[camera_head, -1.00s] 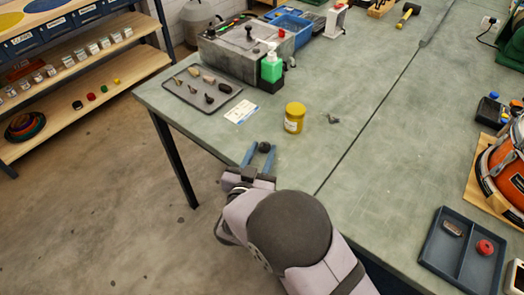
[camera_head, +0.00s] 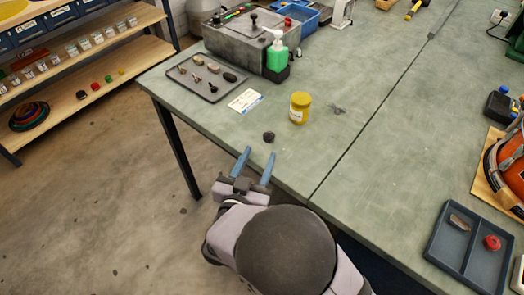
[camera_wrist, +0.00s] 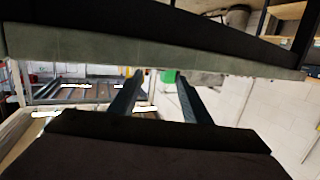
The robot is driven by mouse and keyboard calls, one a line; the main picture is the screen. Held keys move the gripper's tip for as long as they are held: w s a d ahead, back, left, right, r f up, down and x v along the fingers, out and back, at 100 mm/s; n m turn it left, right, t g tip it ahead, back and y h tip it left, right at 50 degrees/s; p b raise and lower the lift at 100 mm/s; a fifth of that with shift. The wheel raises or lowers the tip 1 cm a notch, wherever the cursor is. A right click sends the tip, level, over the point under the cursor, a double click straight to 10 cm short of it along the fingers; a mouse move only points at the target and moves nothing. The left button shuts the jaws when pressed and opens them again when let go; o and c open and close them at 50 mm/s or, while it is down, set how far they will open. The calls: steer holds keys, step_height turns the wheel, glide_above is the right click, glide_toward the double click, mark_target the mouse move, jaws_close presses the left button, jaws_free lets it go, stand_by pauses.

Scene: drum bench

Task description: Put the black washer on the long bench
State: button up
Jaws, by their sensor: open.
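A small dark round piece, which looks like the black washer (camera_head: 269,137), lies on the grey-green long bench (camera_head: 370,150) near its front left edge. My gripper (camera_head: 257,160) is just short of it, on the near side by the bench edge. Its two blue fingers are apart with nothing between them, and the washer lies apart from the fingertips. In the wrist view the open fingers (camera_wrist: 160,85) point toward the bench edge (camera_wrist: 150,52). I cannot make out the washer there.
A yellow jar (camera_head: 300,108) stands behind the washer, with a card (camera_head: 245,101) to its left. A dark tray of small parts (camera_head: 207,80) and a green bottle (camera_head: 277,55) are farther back. A divided tray (camera_head: 468,245) is at right. Shelves (camera_head: 90,110) stand at left.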

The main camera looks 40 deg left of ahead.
steer(key=shift+o, duration=0.8)
steer(key=shift+s+d, duration=0.15)
steer(key=shift+s, duration=0.15)
steer(key=shift+r, duration=0.1)
step_height(320, 180, up, 6)
steer(key=b, duration=0.2)
glide_toward(268, 139)
steer(key=shift+x, duration=0.8)
steer(key=shift+p+x, duration=0.75)
steer(key=shift+x, duration=2.85)
steer(key=shift+c, duration=0.3)
